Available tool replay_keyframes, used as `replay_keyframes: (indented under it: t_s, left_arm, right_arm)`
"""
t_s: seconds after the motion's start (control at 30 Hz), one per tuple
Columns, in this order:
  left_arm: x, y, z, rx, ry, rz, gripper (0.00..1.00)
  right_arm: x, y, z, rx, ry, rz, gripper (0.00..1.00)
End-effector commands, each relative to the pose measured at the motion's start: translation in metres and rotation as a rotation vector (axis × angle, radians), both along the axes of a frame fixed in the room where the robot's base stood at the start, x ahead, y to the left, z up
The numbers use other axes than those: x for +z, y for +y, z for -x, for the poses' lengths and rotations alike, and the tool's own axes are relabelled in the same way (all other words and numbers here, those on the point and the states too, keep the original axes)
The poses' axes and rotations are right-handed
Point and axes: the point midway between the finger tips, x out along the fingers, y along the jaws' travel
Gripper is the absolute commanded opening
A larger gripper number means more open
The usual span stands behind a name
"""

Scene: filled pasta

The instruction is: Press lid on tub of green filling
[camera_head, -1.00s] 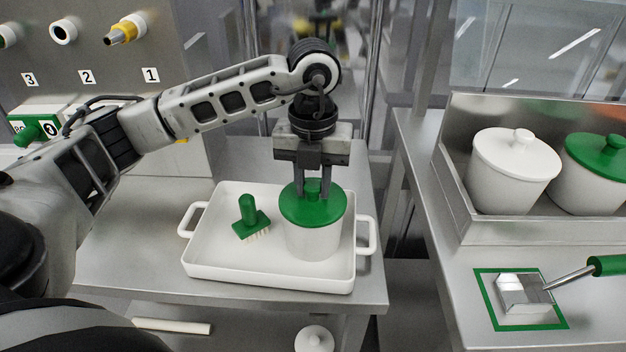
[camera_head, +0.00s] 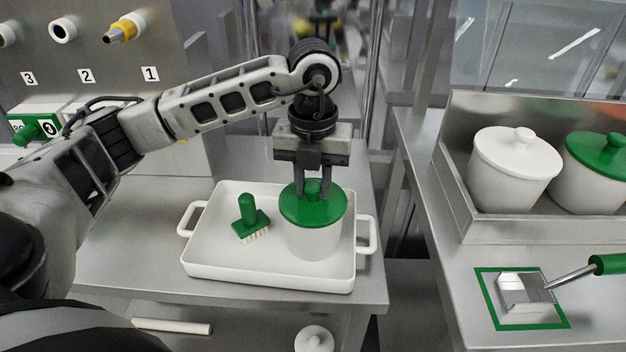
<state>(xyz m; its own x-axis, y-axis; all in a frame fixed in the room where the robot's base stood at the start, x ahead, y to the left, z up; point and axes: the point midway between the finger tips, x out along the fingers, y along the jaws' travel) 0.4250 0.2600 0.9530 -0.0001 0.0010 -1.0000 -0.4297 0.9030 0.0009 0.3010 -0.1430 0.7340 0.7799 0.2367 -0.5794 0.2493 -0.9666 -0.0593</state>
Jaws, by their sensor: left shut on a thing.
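A white tub (camera_head: 313,241) stands upright in a white tray (camera_head: 268,282) with two side handles. A green lid (camera_head: 325,211) sits on top of the tub, and it looks level. My left gripper (camera_head: 313,194) points straight down over the lid, shut on the lid's knob, which the fingers mostly hide. Whether the lid's rim is fully seated cannot be told from here. The filling inside the tub is hidden. My right gripper is not in view.
A green brush (camera_head: 248,216) lies in the tray, left of the tub. On the right bench are a white-lidded tub (camera_head: 513,168), a green-lidded tub (camera_head: 592,172) in a metal rack, and a green-handled scraper (camera_head: 605,264) at a green-framed square.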

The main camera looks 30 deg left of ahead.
Motion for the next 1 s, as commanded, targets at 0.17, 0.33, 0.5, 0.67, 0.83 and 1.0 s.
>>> replay_keyframes:
  t_s: [0.17, 0.33, 0.5, 0.67, 0.83, 1.0]
  left_arm:
    - [-0.0003, -0.0001, 0.0, 0.0, 0.0, 0.001, 0.05]
    - [-0.0003, -0.0001, 0.0, 0.0, 0.0, 0.0, 0.05]
    - [-0.0003, -0.0001, 0.0, 0.0, 0.0, 0.0, 0.52]
    - [-0.0003, -0.0001, 0.0, 0.0, 0.0, 0.0, 0.52]
    - [-0.0004, 0.0, 0.0, 0.0, 0.0, 0.0, 0.74]
    - [-0.0004, 0.0, 0.0, 0.0, 0.0, 0.0, 0.74]
  right_arm:
    - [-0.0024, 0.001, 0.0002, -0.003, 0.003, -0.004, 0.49]
    - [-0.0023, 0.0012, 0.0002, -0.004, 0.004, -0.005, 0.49]
    - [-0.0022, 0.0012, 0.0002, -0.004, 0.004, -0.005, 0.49]
    - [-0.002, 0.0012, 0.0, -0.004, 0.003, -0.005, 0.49]
    - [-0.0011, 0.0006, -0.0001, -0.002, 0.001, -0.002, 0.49]
    - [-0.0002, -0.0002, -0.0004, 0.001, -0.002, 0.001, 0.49]
